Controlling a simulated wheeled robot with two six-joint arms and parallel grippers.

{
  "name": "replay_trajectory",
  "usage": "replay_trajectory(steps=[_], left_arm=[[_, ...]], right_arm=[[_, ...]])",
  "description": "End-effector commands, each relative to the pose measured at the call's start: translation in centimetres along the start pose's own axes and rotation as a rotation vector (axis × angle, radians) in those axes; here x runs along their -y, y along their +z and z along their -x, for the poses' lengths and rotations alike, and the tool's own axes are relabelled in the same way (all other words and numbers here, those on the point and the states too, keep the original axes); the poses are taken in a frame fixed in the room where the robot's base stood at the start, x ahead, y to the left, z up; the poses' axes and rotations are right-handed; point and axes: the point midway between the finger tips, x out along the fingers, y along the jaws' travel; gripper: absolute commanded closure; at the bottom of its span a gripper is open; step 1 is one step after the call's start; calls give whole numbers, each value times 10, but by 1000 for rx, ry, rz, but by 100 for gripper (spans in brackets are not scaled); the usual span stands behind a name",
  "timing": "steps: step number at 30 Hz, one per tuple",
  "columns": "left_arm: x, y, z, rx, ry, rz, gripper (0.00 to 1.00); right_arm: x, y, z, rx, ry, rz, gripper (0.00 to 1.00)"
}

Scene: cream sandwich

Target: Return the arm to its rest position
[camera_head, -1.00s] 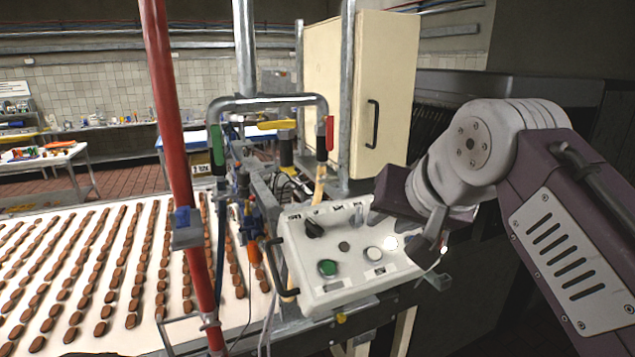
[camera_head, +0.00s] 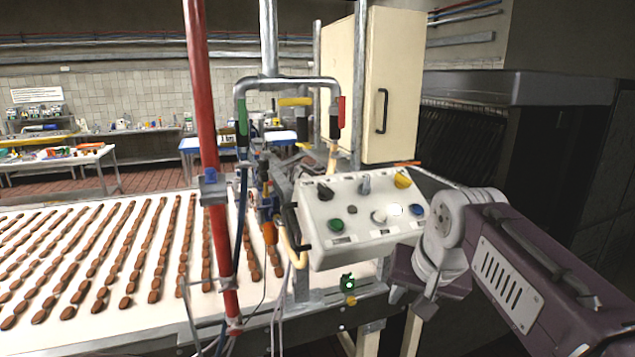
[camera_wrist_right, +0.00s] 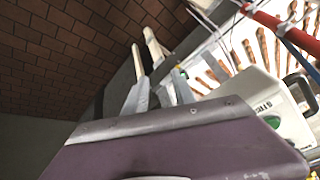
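My right arm comes in from the right in the head view. Its gripper (camera_head: 408,302) hangs below and in front of the right end of the control panel (camera_head: 340,238), apart from it. Its two grey fingers point down with a gap between them, and nothing shows in the gap. In the right wrist view the fingers (camera_wrist_right: 158,94) also stand apart, above the purple wrist housing. The panel carries a black knob, a green button (camera_head: 336,225), a lit white button (camera_head: 379,216) and a blue button (camera_head: 416,210). My left gripper is not in view.
A conveyor (camera_head: 20,293) with rows of brown biscuits lies at the left. A red post (camera_head: 203,120) and a grey pipe frame stand before the cream cabinet (camera_head: 398,80). A small green-lit device (camera_head: 347,284) sits under the panel. A dark machine (camera_head: 520,90) stands at right.

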Motion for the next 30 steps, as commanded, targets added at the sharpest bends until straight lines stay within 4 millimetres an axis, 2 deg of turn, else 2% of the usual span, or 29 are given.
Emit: replay_trajectory(steps=[1, 2, 5, 6, 8, 9, 12, 15, 17, 20, 30], left_arm=[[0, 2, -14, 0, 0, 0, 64], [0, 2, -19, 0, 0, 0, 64], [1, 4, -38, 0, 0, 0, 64], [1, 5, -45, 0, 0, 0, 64], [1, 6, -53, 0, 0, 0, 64], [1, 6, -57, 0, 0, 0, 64], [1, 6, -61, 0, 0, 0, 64], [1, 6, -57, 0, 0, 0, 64], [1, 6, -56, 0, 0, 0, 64], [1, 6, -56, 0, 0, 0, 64], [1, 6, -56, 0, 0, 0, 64]], right_arm=[[-9, 19, -34, 50, 20, 2, 68], [-14, 30, -51, 79, 31, 5, 68], [-37, 78, -117, 194, 71, 21, 68], [-47, 104, -144, 246, 85, 33, 68], [-63, 142, -178, 314, 100, 54, 68], [-72, 168, -196, 355, 107, 69, 68], [-93, 225, -223, 432, 113, 118, 68], [-103, 259, -232, 444, 99, 181, 68], [-104, 259, -237, 411, 84, 217, 68], [-100, 246, -241, 361, 68, 255, 68], [-100, 246, -241, 363, 67, 260, 68]])
